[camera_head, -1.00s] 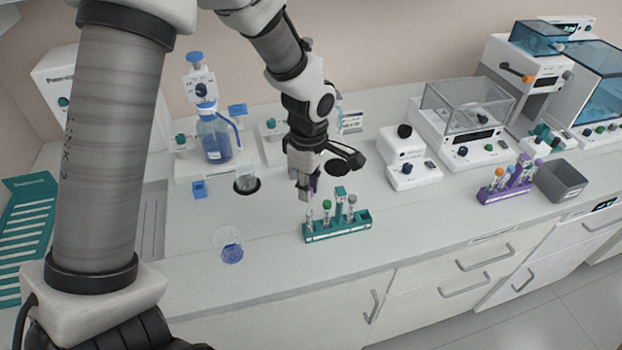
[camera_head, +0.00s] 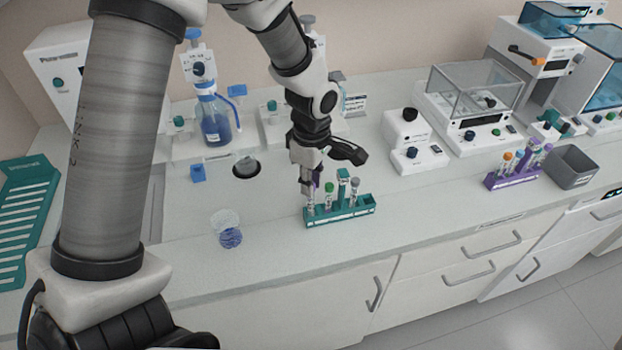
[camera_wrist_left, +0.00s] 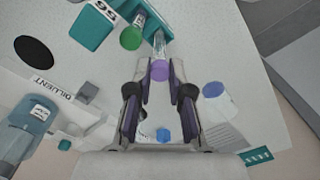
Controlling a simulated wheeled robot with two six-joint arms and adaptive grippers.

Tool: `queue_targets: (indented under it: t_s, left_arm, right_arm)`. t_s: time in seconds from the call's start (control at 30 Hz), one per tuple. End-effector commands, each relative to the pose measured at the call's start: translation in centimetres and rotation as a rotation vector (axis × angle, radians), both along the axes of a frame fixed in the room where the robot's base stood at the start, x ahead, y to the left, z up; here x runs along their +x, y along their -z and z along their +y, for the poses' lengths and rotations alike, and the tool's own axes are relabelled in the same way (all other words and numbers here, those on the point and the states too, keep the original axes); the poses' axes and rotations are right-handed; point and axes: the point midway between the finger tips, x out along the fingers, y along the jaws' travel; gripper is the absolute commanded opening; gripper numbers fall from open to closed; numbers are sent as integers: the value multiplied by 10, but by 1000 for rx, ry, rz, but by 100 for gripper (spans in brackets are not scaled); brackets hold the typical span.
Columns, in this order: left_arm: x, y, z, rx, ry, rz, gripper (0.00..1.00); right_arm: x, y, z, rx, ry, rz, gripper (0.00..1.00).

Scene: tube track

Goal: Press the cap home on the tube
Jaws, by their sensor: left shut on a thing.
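The teal rack (camera_head: 340,213) stands near the front of the counter, holding several tubes. My left gripper (camera_head: 308,190) points down over the rack's left end. It is shut on the purple cap (camera_wrist_left: 159,70), which sits between its fingertips (camera_wrist_left: 160,73) in the left wrist view. The clear tube (camera_wrist_left: 159,44) stands in line with the cap there, and it also shows below the fingers in the head view (camera_head: 310,208). I cannot tell whether the cap is fully seated. My right gripper is not in view.
A green-capped tube (camera_head: 329,188) and a grey-capped tube (camera_head: 355,184) stand close by in the same rack. A purple rack (camera_head: 512,178) and a grey bin (camera_head: 573,167) are farther right. The counter between the racks is clear.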

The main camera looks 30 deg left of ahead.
Motion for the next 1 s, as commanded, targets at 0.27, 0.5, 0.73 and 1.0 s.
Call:
queue_targets:
  t_s: [0.27,0.5,0.73,1.0]
  left_arm:
    - [0,0,0,0,0,0,10]
    - [0,3,0,0,0,0,10]
    - [0,3,0,0,0,-1,10]
    - [0,5,0,0,0,0,10]
  right_arm:
    - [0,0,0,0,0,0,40]
    - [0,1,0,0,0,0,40]
    - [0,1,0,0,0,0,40]
    - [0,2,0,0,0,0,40]
